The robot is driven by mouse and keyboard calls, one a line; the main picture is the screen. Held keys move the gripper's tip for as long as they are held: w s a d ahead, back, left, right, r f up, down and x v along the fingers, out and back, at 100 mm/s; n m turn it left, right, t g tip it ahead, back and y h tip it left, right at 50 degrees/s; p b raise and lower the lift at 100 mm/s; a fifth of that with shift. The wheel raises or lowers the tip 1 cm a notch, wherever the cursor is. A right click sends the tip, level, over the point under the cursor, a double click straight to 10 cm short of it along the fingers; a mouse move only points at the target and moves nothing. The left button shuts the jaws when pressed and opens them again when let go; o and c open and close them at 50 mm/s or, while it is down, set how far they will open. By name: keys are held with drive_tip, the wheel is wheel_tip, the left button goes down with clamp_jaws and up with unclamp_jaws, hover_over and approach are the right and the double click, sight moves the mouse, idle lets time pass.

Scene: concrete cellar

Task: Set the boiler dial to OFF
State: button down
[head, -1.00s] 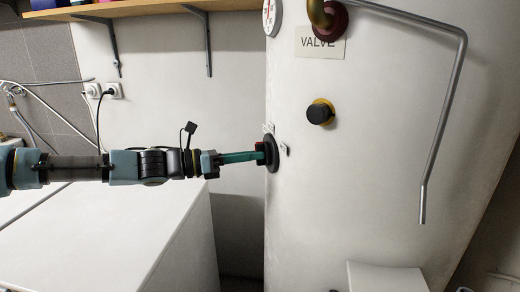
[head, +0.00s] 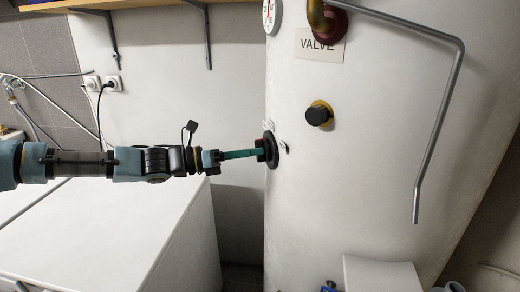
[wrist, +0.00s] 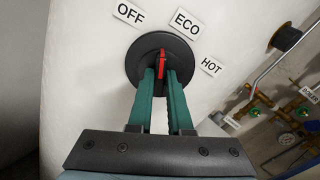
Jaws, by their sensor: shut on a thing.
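The boiler dial is a round black disc (wrist: 137,58) with a red pointer bar (wrist: 162,64), on the white boiler. White labels OFF (wrist: 130,14), ECO (wrist: 185,21) and HOT (wrist: 211,65) sit around it from upper left to right. In the head view, my gripper (head: 258,153) meets the dial (head: 271,150) side-on at the boiler's left edge.
A black knob on a yellow base (head: 319,114) and a VALVE sign (head: 318,45) are on the boiler, right of the dial. A bent grey pipe (head: 437,125) hangs further right. A white cabinet (head: 120,230) stands below my arm.

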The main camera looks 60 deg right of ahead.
drive_tip(key=shift+r, duration=0.15)
drive_tip(key=shift+n+p, duration=0.4)
drive_tip(key=shift+n, duration=1.7)
drive_tip(key=shift+n, duration=1.2)
drive_tip(key=c, duration=0.7)
unclamp_jaws()
drive_tip(key=shift+w+a, duration=0.1)
drive_tip(key=shift+v, duration=3.4)
